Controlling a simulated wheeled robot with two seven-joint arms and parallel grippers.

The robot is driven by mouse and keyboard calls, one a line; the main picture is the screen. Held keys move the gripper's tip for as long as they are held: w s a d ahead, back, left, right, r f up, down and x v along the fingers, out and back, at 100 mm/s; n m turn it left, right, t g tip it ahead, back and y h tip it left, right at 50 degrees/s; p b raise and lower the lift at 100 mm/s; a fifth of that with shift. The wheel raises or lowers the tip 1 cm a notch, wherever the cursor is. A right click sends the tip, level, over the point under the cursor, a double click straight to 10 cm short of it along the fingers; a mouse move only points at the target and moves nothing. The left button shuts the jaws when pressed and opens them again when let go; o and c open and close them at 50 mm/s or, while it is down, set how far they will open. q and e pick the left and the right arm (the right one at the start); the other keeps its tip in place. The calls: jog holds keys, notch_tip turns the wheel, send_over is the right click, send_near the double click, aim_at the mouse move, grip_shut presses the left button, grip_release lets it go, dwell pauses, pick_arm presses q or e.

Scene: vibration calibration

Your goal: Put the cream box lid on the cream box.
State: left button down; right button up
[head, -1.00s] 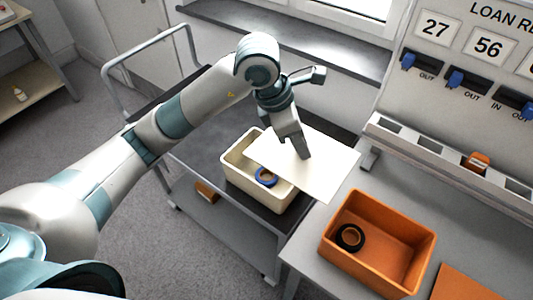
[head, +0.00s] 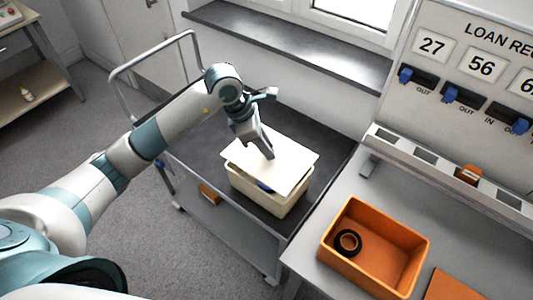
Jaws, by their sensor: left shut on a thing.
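The cream box (head: 278,203) stands on the top shelf of a grey trolley. The flat cream box lid (head: 290,160) is over the box, covering most of its opening, and sits a little askew. A strip of the opening shows along the near left side, with part of a blue ring (head: 264,186) inside. My left gripper (head: 268,152) is shut on the lid from above. I cannot tell whether the lid touches the rim. My right gripper is not in view.
An orange box (head: 337,262) with a black ring (head: 347,242) inside stands on the grey table to the right, beside an orange lid (head: 452,287). A board with numbers and blue switches (head: 450,95) rises behind. The trolley top (head: 200,140) is clear left of the cream box.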

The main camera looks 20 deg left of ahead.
pick_arm(q)
jog(key=shift+f+p, duration=0.3)
notch_tip(320, 180, down, 3)
jog(key=shift+r+p, duration=0.1)
jog(key=shift+p, duration=0.6)
jog(key=shift+f, duration=0.25)
jog(key=shift+f, duration=0.15)
jog(key=shift+f+b, duration=0.45)
jog(key=shift+b, duration=0.25)
jog(key=c, duration=1.6)
grip_release()
jog(key=shift+o, duration=0.2)
jog(key=shift+r, duration=0.15)
